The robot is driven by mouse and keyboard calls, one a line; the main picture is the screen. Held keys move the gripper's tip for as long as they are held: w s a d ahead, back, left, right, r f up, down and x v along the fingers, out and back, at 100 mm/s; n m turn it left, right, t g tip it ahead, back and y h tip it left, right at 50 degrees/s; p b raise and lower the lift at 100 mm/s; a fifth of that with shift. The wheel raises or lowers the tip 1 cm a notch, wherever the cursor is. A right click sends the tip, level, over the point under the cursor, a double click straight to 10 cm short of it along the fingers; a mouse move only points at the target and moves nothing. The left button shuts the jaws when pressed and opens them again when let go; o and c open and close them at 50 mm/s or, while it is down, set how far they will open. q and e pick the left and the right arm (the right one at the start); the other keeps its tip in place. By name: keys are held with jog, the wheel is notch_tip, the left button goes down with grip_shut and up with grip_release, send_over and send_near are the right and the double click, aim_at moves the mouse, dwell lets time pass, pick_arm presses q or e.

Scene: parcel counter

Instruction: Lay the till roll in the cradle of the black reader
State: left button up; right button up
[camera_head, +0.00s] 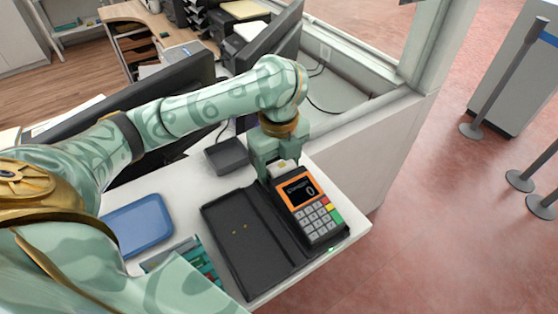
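The black reader (315,219) lies on the white counter with an orange-framed screen reading 0 and a keypad. A small white piece, apparently the till roll (284,168), shows at the reader's far end, under my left gripper (281,169). The fingers are on either side of it, pointing down. I cannot tell whether they press on it or whether it rests in the cradle, as the gripper hides most of that end. My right gripper cannot be made out.
A black tray (238,232) lies just left of the reader. A blue tray (137,226) and a teal item (200,259), partly hidden, lie further left. A dark square box (227,155) stands behind. The counter's right edge is close to the reader. Dark monitors stand at the back.

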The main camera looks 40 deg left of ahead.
aim_at(279, 164)
pick_arm(q)
jog(key=shift+r, duration=0.15)
notch_tip(279, 164, up, 12)
jog(key=p, duration=0.7)
jog(key=shift+r, duration=0.2)
jog(key=shift+d+f, duration=0.1)
